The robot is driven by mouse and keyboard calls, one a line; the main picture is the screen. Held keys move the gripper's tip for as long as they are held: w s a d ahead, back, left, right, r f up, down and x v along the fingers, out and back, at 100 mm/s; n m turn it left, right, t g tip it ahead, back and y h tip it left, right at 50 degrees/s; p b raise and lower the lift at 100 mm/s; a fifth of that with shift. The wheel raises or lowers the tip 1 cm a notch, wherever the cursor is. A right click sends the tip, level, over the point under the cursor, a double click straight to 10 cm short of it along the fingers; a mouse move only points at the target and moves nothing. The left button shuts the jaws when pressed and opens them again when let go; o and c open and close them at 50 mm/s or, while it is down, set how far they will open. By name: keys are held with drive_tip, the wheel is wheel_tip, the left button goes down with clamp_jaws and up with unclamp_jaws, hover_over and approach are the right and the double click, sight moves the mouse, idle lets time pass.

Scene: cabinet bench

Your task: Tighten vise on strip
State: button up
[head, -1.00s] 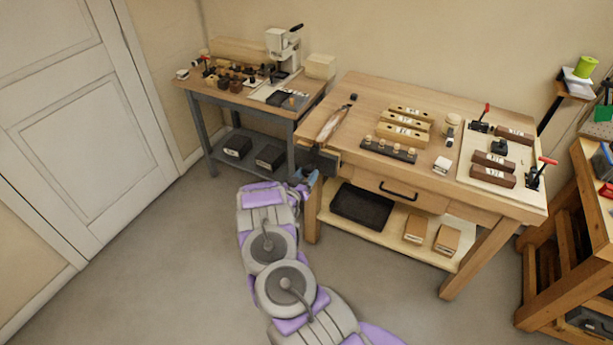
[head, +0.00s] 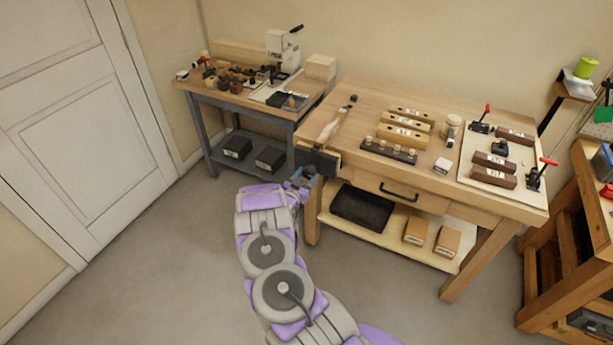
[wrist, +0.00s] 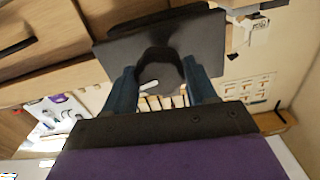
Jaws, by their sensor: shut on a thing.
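The vise (head: 318,161) is a dark block at the left front corner of the wooden workbench. My gripper (head: 304,178) is at its front, below the bench top. In the wrist view, the blue fingers of my gripper (wrist: 163,92) are shut on the vise's dark round handle hub (wrist: 158,66), one finger on each side. The vise's dark jaw plate (wrist: 112,58) stands just behind the hub. A pale, long wooden piece (head: 331,127), perhaps the strip, lies above the vise at the bench's left end. I cannot tell whether the jaws touch it.
The workbench (head: 365,88) holds wooden blocks, a dark peg rail (head: 388,151) and toggle clamps on a pale board. A drawer handle (head: 398,192) sticks out to the right of the vise. A smaller grey-legged table (head: 240,98) stands behind left. The floor at left is clear.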

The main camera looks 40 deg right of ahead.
drive_tip(key=m, duration=0.3)
drive_tip(key=shift+f, duration=0.15)
drive_tip(key=o, duration=0.7)
drive_tip(key=shift+o, duration=1)
drive_tip(key=shift+d, duration=0.15)
drive_tip(key=shift+v, duration=1.1)
drive_tip(key=v, duration=0.5)
